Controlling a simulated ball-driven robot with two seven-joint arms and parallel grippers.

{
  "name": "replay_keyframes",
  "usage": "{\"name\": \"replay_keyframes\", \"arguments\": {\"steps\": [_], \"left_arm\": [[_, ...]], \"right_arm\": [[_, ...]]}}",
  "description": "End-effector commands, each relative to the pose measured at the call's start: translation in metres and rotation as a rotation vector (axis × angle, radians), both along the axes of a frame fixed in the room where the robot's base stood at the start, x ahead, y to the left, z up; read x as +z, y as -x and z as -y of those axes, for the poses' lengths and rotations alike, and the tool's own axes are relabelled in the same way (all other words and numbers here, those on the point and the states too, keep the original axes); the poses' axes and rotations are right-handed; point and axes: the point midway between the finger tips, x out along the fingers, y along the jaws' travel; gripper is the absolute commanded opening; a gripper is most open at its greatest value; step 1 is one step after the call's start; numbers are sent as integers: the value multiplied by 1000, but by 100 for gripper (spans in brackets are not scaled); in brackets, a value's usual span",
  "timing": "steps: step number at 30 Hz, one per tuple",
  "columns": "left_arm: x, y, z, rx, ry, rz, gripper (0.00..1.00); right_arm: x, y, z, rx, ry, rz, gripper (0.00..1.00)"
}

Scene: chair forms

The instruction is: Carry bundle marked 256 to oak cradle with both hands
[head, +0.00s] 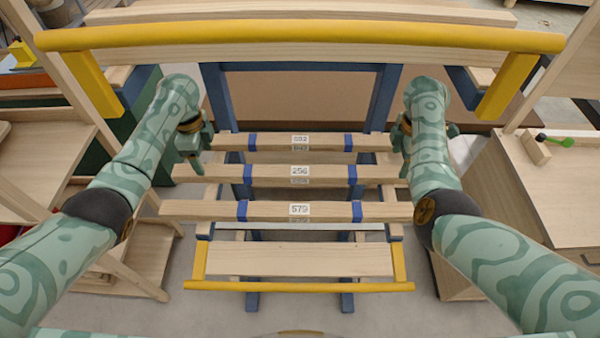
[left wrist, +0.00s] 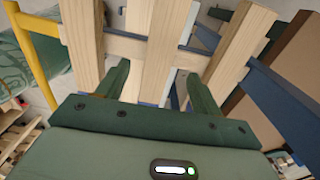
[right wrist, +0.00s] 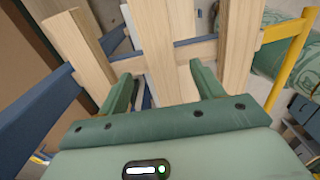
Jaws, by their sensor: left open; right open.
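The bundle marked 256 (head: 265,173) is a long pale timber bundle with blue bands. It lies level across a blue rack (head: 217,95), between a bundle above it in the head view and the bundle marked 579 (head: 265,210). My left gripper (head: 194,160) is open at its left end; in the left wrist view its fingers stand on either side of the middle bundle (left wrist: 150,45). My right gripper (head: 402,155) is open at the right end; in the right wrist view its fingers stand either side of the middle bundle (right wrist: 162,45). I cannot tell which thing is the oak cradle.
The upper bundle (head: 270,141) has a label I cannot read surely. A yellow bar (head: 300,35) crosses the top of the head view. A lower yellow-edged wooden platform (head: 300,260) stands in front. A wooden bench (head: 550,190) with a green-handled tool (head: 560,139) is at right.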

Motion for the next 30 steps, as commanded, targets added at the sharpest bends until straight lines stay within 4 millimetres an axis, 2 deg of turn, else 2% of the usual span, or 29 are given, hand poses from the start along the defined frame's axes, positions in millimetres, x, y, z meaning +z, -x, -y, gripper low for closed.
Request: {"name": "replay_keyframes", "arguments": {"steps": [4,10,22,29,30], "left_arm": [[-24,1,0,1,0,-3,66],[-47,0,0,1,0,-2,66],[-53,0,0,0,0,0,66],[-53,0,0,0,0,0,2],[-53,0,0,0,0,0,0]], "right_arm": [[-24,1,1,0,1,-4,66],[-47,0,0,0,1,-2,66],[-54,0,1,-1,0,0,66],[-54,0,0,-1,0,0,2],[-54,0,0,-1,0,0,0]]}}
